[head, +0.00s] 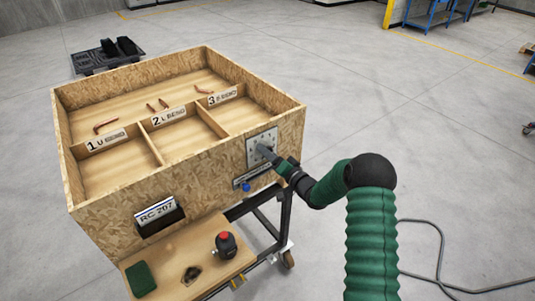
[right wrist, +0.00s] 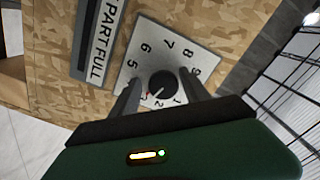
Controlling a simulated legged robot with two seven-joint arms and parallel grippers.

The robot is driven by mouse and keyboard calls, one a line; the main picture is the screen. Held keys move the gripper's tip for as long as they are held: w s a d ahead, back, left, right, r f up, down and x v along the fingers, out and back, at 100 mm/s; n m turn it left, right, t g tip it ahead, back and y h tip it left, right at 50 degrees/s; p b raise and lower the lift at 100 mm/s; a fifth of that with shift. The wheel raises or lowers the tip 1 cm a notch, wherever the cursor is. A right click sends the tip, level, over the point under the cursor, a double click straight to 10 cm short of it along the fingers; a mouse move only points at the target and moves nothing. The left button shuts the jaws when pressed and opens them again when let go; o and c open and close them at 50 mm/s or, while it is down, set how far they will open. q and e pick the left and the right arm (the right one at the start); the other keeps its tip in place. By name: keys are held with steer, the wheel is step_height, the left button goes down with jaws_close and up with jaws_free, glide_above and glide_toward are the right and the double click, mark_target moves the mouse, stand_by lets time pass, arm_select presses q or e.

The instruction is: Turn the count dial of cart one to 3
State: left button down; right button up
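In the right wrist view the plate (right wrist: 190,47) shows a ring of numbers around a round black knob (right wrist: 162,82). A light pointer line on the knob points toward the low numbers, near 2 and a small red mark; the exact setting is hard to read. My right gripper (head: 266,152) is at the dial. In the wrist view its fingers (right wrist: 163,86) stand either side of the knob, with visible gaps. My left gripper is not in view.
A "PART FULL" slider panel (right wrist: 97,40) is beside the dial. A blue knob (head: 246,187) sits below it. The front shelf (head: 205,262) carries a red-topped button (head: 225,244) and a green block (head: 140,279). Copper tubes (head: 105,123) lie in the box. A cable (head: 440,262) crosses the floor.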

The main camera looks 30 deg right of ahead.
steer(key=shift+d, duration=0.1)
steer(key=s+b, duration=0.1)
steer(key=s, duration=0.4)
steer(key=s+d+b, duration=0.1)
steer(key=s, duration=0.5)
steer(key=s+b, duration=0.1)
steer(key=s, duration=0.4)
steer(key=shift+s+d+b, duration=0.2)
steer(key=shift+s+b, duration=0.1)
